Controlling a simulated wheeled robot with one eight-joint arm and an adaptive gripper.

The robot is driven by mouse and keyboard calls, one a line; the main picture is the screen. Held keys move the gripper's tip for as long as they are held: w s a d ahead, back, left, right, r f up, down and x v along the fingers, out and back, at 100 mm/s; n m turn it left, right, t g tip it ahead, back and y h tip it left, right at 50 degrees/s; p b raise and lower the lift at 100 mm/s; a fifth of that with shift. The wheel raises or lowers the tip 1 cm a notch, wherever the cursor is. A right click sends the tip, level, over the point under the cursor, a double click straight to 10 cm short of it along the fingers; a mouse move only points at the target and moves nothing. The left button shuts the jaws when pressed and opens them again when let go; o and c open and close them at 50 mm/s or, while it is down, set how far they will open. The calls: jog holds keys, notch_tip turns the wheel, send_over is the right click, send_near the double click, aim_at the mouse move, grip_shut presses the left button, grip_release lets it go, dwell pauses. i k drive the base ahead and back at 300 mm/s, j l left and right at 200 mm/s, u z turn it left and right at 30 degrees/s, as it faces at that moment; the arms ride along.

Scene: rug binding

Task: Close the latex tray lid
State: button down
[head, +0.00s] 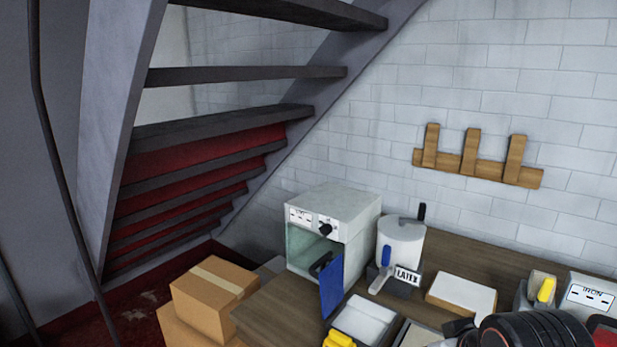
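A LATEX label (408,276) stands on a dark block in front of a white pot (401,243). A shallow pale tray (365,320) lies on the bench to the front left of it, with its top uncovered. A blue panel (332,287) stands upright along the tray's left side, near the white cabinet. I cannot tell whether it is hinged to the tray or to the cabinet. A black handle shows beside it. Black parts of my arm fill the lower right edge, right of the tray. My gripper's fingers cannot be made out there.
A white cabinet (345,212) with a dark knob stands behind the tray. A blue-handled tool (384,264), a white block (461,294), a yellow item (338,341) and an IRON box (591,297) are on the bench. Cardboard boxes (214,292) and stairs are at left.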

aim_at(330, 279)
jog(key=i+j+z, duration=0.1)
jog(key=j+z, duration=0.15)
jog(key=z, duration=0.2)
jog(key=j+z, duration=0.25)
jog(key=z, duration=0.15)
jog(key=i+j+z, duration=0.2)
jog(key=j, duration=0.85)
jog(key=j+z, duration=0.15)
jog(key=j, duration=0.85)
jog(key=k+j, duration=0.1)
jog(key=k, duration=0.35)
